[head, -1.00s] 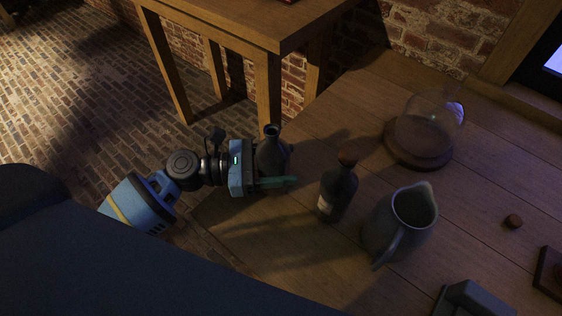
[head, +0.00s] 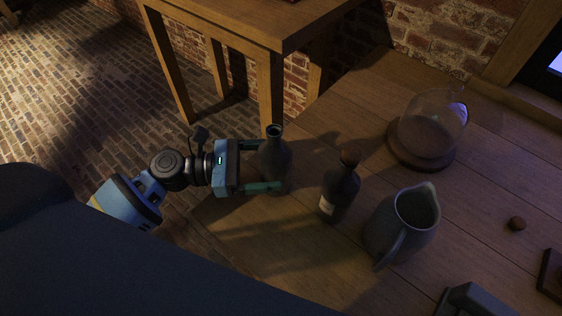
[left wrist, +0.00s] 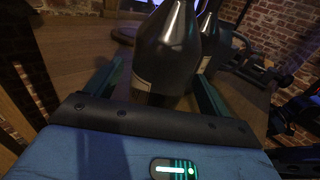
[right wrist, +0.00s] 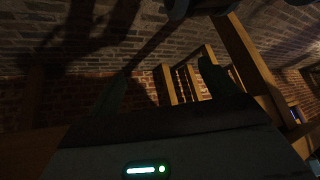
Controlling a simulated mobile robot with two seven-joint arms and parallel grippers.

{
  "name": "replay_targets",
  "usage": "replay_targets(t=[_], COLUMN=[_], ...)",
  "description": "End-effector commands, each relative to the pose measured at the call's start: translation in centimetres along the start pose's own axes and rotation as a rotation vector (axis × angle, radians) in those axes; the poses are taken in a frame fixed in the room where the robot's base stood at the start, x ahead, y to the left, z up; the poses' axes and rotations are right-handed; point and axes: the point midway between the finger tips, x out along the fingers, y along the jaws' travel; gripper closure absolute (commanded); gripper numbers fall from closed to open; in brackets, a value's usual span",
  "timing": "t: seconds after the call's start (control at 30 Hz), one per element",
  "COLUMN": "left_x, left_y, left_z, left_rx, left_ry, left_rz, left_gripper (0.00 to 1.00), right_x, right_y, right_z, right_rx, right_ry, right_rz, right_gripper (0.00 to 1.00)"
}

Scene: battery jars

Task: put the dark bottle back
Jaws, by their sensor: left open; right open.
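A dark open-necked bottle (head: 275,160) stands upright near the table's left edge. A second dark bottle (head: 341,192) with a brown stopper and a pale label stands to its right. My left gripper (head: 268,166) is open, its fingertips at either side of the open-necked bottle, with a gap between bottle and palm. In the left wrist view the bottle (left wrist: 168,50) rises between the spread fingers; whether they touch it I cannot tell. My right gripper (right wrist: 162,88) is open and empty, seen only in its own wrist view.
A grey pitcher (head: 385,225) stands right of the stoppered bottle. A glass dome on a round wooden base (head: 420,160) stands behind. A wooden side table (head: 235,25) stands beyond the edge.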

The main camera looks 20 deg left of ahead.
Motion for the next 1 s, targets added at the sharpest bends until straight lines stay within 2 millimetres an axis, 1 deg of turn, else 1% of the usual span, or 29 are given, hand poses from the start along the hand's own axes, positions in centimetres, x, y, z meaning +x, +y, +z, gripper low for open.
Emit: replay_targets(t=[0.03,0.2,0.3,0.4,0.5,0.6,1.0], left_x=[-1.2,-4.6,-6.3,-7.5,-8.3,-8.7,-8.8], left_y=[0.0,-0.1,-0.1,0.0,0.0,0.0,0.0], left_z=[-0.3,-0.3,-0.2,-0.2,-0.1,0.0,0.0], left_rx=[-0.003,-0.003,-0.001,-0.001,-0.002,0.0,0.0], left_ry=[0.005,0.004,0.003,0.002,0.001,0.001,0.0], left_rz=[0.002,0.001,0.0,0.001,0.0,0.0,0.0], left_gripper=[0.19,0.19,0.19,0.19,0.19,0.19,0.19], right_x=[0.2,0.4,0.6,0.7,0.8,0.8,0.9], right_y=[0.0,0.0,0.1,0.1,0.2,0.2,0.2], right_z=[0.3,0.6,0.5,0.1,-0.2,-0.2,0.1], right_rx=[0.0,0.001,0.0,-0.001,-0.002,-0.003,-0.003], right_ry=[-0.004,-0.007,-0.004,0.003,0.009,0.011,0.003], right_rz=[0.0,-0.001,-0.001,0.0,0.0,0.0,0.0], right_gripper=[0.15,0.15,0.15,0.15,0.15,0.15,0.15])
